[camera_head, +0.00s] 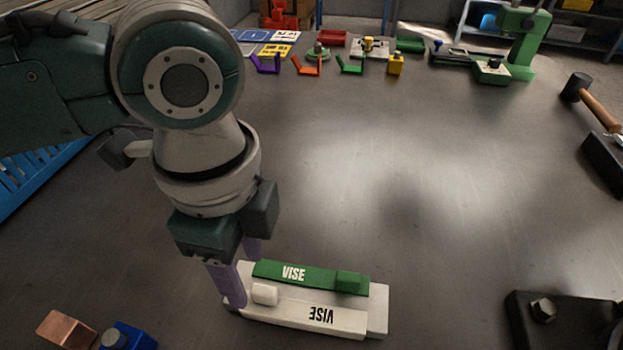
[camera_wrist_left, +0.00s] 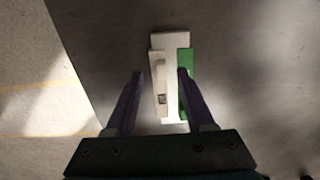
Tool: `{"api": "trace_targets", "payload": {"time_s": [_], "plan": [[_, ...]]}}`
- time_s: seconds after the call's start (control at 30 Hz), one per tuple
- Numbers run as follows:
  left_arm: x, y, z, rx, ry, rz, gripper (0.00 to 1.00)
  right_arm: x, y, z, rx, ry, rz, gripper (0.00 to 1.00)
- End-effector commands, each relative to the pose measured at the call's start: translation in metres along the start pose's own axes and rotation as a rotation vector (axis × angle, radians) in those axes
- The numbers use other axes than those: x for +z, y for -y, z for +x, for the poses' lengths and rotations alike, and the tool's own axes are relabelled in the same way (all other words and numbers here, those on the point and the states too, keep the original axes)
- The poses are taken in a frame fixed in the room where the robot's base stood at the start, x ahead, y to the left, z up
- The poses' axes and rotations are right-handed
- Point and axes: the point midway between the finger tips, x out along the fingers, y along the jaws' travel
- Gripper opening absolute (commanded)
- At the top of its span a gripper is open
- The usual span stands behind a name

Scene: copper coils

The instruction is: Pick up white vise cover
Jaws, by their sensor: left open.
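The white vise cover (camera_head: 290,308), a long bar with a raised block at one end and dark VISE lettering, lies on a white base plate (camera_head: 378,298). A green vise cover (camera_head: 315,276) lies parallel beside it on the same plate. My left gripper (camera_head: 243,280) is open, pointing down at the left end of the plate. In the left wrist view, the white cover (camera_wrist_left: 160,85) shows between the spread fingers of that gripper (camera_wrist_left: 160,74), with the green cover (camera_wrist_left: 184,85) close to the right finger. Contact cannot be told. My right gripper is not in view.
A copper block (camera_head: 66,328) and a blue block (camera_head: 128,337) sit at the lower left. A dark bolted fixture (camera_head: 560,320) is at the lower right. A hammer (camera_head: 595,105) lies at the right edge. Coloured parts and a green press (camera_head: 520,50) line the back. The middle is clear.

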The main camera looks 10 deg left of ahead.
Motion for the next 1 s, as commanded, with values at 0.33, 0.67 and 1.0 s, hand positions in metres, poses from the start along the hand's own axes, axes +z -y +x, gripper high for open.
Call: {"api": "trace_targets", "payload": {"time_s": [0.33,0.67,1.0], "plan": [[-0.004,0.002,0.042,-0.001,-0.001,-0.001,0.54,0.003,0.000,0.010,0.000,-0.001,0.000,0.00],[-0.004,0.002,0.041,-0.001,-0.001,-0.001,0.38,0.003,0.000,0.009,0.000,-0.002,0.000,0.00],[-0.003,0.002,0.041,-0.001,-0.001,-0.002,0.00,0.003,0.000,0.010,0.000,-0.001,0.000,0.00]]}}
